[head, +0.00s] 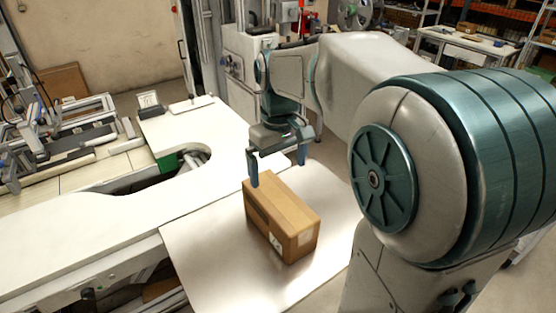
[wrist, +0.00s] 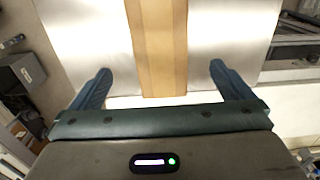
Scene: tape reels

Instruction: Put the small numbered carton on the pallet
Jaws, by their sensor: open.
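A brown cardboard carton (head: 283,218) with pale labels sits on a shiny metal sheet (head: 200,250); I cannot read any number on it. My gripper (head: 277,165) is open and empty, above the far end of the carton, its fingers pointing down. In the wrist view the carton (wrist: 160,45) runs up the picture between the two spread fingers (wrist: 160,72), with clear gaps on both sides. I cannot make out a pallet in either view.
A white worktop (head: 90,235) with a curved cutout lies left of the metal sheet. Machine frames (head: 50,130) fill the far left. The sheet around the carton is clear.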

